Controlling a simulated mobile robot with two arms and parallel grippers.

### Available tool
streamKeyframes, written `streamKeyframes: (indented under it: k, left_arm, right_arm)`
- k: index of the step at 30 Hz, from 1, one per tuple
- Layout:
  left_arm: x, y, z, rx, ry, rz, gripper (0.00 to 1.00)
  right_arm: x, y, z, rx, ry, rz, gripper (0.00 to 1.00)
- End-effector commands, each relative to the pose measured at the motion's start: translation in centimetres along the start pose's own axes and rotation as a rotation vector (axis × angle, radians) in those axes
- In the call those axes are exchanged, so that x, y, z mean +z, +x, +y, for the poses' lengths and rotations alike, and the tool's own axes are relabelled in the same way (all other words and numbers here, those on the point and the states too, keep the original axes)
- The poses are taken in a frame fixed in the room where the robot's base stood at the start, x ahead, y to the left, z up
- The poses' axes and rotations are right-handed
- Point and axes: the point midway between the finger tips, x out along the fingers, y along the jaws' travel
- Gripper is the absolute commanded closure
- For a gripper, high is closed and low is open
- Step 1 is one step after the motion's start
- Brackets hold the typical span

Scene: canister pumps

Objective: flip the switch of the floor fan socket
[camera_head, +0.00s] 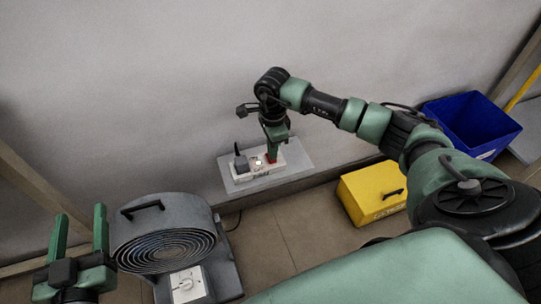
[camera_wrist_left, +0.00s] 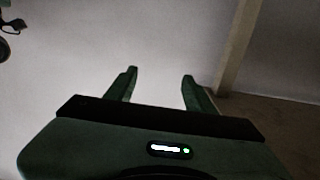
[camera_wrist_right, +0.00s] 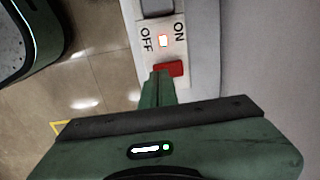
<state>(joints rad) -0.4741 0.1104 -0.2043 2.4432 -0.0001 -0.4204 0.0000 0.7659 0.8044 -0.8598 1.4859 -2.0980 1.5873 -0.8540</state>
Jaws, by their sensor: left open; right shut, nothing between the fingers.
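The white socket block (camera_head: 262,171) sits on a grey ledge along the wall, with a dark plug (camera_head: 241,161) at its left end. Its red switch (camera_wrist_right: 171,67) shows in the right wrist view, near a small bright indicator (camera_wrist_right: 163,41) between the printed words OFF and ON. My right gripper (camera_head: 272,158) points down at the red switch, shut and empty. Its fingertips (camera_wrist_right: 160,74) overlap the switch's edge in the right wrist view; I cannot tell whether they touch it. The grey floor fan (camera_head: 165,245) stands at lower left. My left gripper (camera_head: 81,211) is open and empty beside it.
A yellow box (camera_head: 366,196) stands on the tiled floor right of the ledge (camera_head: 296,157). A blue bin (camera_head: 470,120) is further right. The fan's control dial (camera_head: 185,284) faces up at the front. Floor between the fan and the yellow box is clear.

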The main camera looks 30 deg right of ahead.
Motion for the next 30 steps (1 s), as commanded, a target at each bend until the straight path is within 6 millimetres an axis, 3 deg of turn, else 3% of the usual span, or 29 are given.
streamKeyframes:
  k: [30]
  left_arm:
    - [-1.5, 0.1, 0.2, 0.005, -0.001, 0.078, 0.46]
  right_arm:
    - [0.0, 0.5, 0.0, 0.000, 0.000, 0.000, 1.00]
